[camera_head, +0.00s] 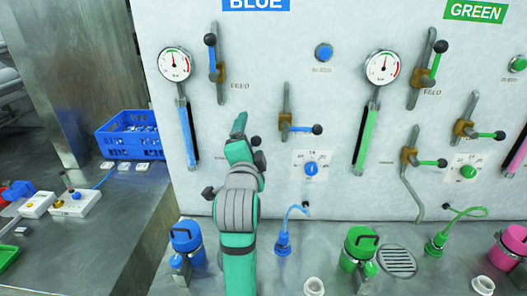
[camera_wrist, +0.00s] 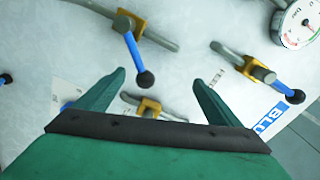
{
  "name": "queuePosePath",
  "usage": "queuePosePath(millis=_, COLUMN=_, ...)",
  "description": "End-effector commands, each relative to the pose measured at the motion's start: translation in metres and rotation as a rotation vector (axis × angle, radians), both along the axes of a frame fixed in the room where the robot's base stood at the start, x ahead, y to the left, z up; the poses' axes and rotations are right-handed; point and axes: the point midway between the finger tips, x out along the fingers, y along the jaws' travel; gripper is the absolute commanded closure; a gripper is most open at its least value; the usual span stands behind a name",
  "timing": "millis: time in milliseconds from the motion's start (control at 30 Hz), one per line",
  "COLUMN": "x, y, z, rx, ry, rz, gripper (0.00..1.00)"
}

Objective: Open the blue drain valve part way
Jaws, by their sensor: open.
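Nothing is held. The depth between fingers and knob is hard to tell.
The blue feed valve (camera_head: 212,62) is up left, its lever upright. A pressure gauge (camera_head: 174,64) is beside it. A blue dial (camera_head: 311,168) sits below the drain valve. Blue (camera_head: 186,240) and green (camera_head: 360,242) canisters stand on the counter below. A blue crate (camera_head: 130,134) is left.

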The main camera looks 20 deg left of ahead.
Motion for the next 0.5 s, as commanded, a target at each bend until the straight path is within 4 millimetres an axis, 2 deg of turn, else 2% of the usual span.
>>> queuePosePath(millis=500, x=-0.05, y=-0.016, z=0.001, rx=0.0, ry=-0.002, rz=-0.003, gripper=0.12)
